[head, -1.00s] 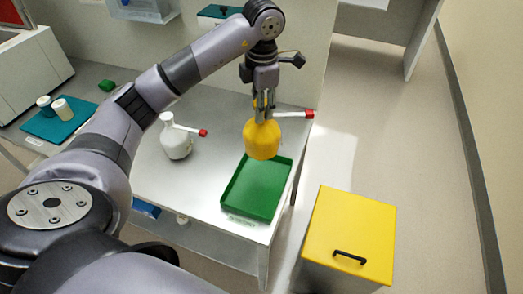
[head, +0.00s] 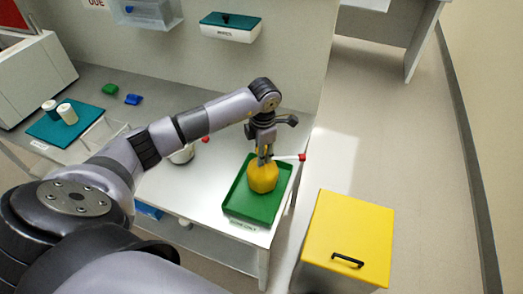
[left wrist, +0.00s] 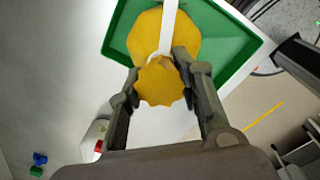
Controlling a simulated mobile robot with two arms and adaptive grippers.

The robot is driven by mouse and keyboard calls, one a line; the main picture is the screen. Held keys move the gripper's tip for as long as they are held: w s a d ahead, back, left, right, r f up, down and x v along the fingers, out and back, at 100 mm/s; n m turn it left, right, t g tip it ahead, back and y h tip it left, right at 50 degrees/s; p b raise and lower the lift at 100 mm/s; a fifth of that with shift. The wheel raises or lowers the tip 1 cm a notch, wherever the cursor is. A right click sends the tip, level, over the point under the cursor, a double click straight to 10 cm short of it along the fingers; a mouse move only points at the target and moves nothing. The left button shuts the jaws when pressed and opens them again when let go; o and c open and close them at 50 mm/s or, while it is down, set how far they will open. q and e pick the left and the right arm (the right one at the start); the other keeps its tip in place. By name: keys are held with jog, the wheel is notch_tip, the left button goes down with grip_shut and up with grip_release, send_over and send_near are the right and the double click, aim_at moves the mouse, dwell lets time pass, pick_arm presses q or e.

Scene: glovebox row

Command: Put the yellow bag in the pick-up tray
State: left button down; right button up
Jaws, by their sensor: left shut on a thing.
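The yellow bag (head: 263,179) is round with a gathered neck, and a white strip with a red end sticks out from it to the right. It hangs upright within the outline of the green tray (head: 242,213); I cannot tell whether its base touches the tray floor. My left gripper (head: 264,158) points down and is shut on the bag's neck. In the left wrist view the neck (left wrist: 160,88) sits between the fingers, with the green tray (left wrist: 225,85) behind the bag. The tray carries a label on its front, only partly legible. My right gripper is not in view.
A white bag or bottle (head: 183,154) with a red end is partly hidden behind my left arm. A teal mat (head: 45,133) with containers lies at left. A yellow-lidded bin (head: 348,230) stands right of the table. A wipes box (head: 230,27) hangs on the wall.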

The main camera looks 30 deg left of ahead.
pick_arm(q)
jog(key=c, duration=1.6)
grip_release()
jog(key=shift+f, duration=0.15)
jog(key=o, duration=0.5)
jog(key=shift+r, duration=0.65)
jog(key=r+b, duration=0.1)
jog(key=r, duration=0.2)
jog(key=r+b, duration=0.1)
jog(key=r, duration=0.3)
jog(key=r+b, duration=0.1)
jog(key=r, duration=0.3)
jog(key=shift+s+d+b, duration=0.2)
jog(key=shift+d+b, duration=0.1)
jog(key=shift+d, duration=0.05)
